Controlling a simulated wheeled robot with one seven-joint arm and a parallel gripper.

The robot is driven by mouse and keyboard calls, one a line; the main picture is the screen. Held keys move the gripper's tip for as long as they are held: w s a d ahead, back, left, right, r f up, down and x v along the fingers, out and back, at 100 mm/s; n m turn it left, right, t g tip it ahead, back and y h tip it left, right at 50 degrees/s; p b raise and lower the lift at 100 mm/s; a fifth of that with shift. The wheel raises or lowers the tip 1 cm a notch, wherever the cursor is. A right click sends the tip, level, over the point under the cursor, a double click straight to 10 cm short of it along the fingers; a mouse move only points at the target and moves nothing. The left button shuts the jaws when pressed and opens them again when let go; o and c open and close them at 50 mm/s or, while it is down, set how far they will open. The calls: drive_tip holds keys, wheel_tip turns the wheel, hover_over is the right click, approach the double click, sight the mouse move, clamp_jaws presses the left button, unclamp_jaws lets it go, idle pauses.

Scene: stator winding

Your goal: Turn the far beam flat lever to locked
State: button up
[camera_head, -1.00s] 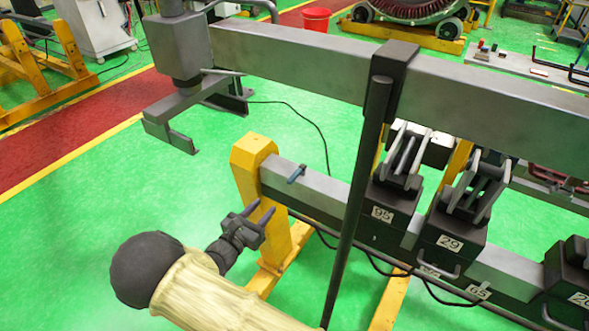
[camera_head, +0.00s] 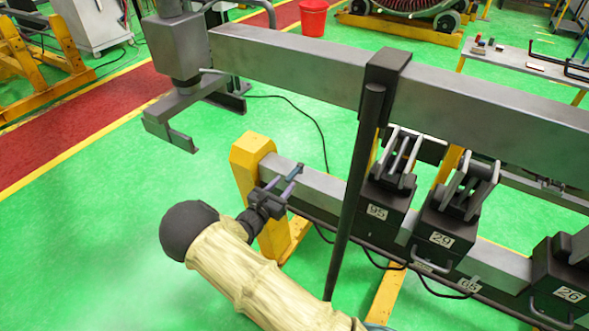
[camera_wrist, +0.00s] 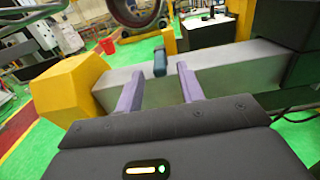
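In the head view my gripper (camera_head: 281,178) is at the beam's left end, beside the yellow post (camera_head: 252,152). There the lever is hard to tell from the fingers.
A larger grey overhead beam (camera_head: 290,58) crosses above, with a dark vertical rod (camera_head: 352,190) hanging right of my gripper. Numbered black blocks with clamps (camera_head: 388,192) sit along the lower beam to the right. Green floor (camera_head: 100,240) is open at left.

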sight(299, 167)
drive_tip(key=p+x, duration=0.2)
drive_tip(key=x, duration=0.3)
drive_tip(key=shift+w+d+r, duration=0.1)
drive_tip(key=shift+w, duration=0.2)
drive_tip(key=shift+w+d, duration=0.4)
drive_tip(key=shift+w, duration=0.15)
clamp_jaws()
